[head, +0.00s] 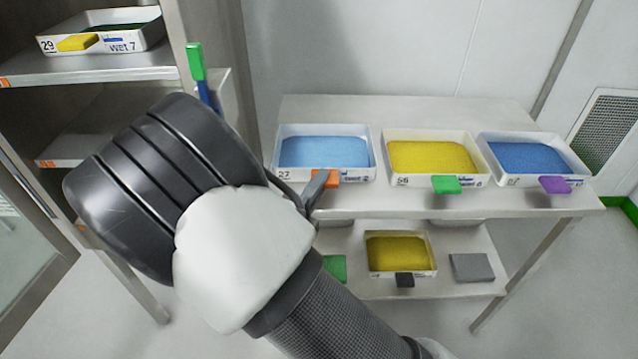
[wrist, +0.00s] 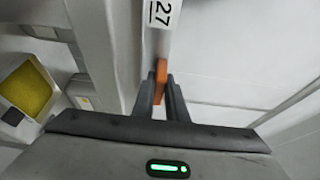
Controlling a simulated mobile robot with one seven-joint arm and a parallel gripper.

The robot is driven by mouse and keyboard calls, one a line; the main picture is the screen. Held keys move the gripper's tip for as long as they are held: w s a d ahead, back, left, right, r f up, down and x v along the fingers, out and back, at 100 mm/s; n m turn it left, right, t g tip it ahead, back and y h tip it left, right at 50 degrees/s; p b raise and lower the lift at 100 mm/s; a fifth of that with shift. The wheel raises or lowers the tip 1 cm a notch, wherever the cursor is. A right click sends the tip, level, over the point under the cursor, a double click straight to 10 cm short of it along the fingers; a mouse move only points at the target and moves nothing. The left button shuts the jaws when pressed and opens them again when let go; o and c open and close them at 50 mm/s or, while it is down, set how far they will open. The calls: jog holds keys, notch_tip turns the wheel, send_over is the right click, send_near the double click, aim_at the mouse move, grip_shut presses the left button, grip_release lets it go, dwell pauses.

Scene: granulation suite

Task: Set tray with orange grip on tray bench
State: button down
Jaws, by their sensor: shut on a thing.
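The tray with the orange grip (head: 277,157) is white, holds light blue granules and is marked 27. In the head view it is at the left end of the upper top of the tray bench (head: 400,204), level and seemingly resting on it. My gripper (head: 318,188) is shut on its orange grip (head: 326,178) at the tray's front. In the wrist view the two fingers of my gripper (wrist: 161,90) pinch the orange grip (wrist: 161,72), just below the 27 label. My arm hides part of the bench's left side.
A tray with a green grip (head: 447,184) and one with a purple grip (head: 554,186) stand to the right on the bench. A yellow-filled tray (head: 403,272) is on the lower shelf. A rack at left holds tray 29 (head: 45,44). Bare bench top lies behind the trays.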

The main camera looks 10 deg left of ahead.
jog(key=shift+f, duration=0.1)
jog(key=c, duration=1.7)
grip_release()
jog(key=shift+f, duration=0.1)
jog(key=shift+s, duration=0.1)
jog(key=s+a+p, duration=0.1)
jog(key=s, duration=0.4)
jog(key=s+a+p, duration=0.1)
jog(key=s, duration=0.5)
jog(key=s+a+p, duration=0.1)
jog(key=s, duration=0.5)
